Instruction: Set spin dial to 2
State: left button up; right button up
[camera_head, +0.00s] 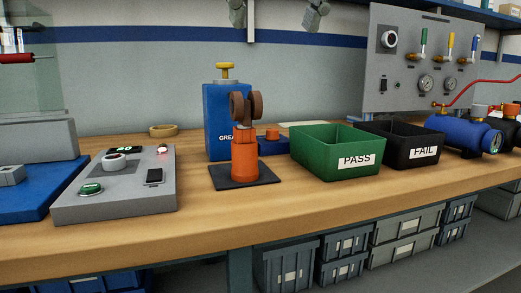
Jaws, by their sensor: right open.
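A grey control box (140,205) stands on the left part of the workbench. A round white-rimmed dial (114,160) sits on its sloped top; its setting is too small to read. My right gripper (276,14) shows only as two grey fingertips at the top edge, spread apart and empty, high above the bench and right of the box. My left gripper is not in view.
A blue grease container (216,105) and an orange stand (245,160) are right of the box. Green PASS (312,158) and black FAIL (382,148) bins follow. A wall panel (378,75) has another round dial (389,39). A blue base (22,196) lies left.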

aim_at(116, 162)
jog(key=k+l, duration=0.2)
jog(key=k, duration=0.2)
jog(key=k+l, duration=0.15)
jog(key=k, duration=0.2)
jog(key=k+l, duration=0.2)
jog(key=k, duration=0.2)
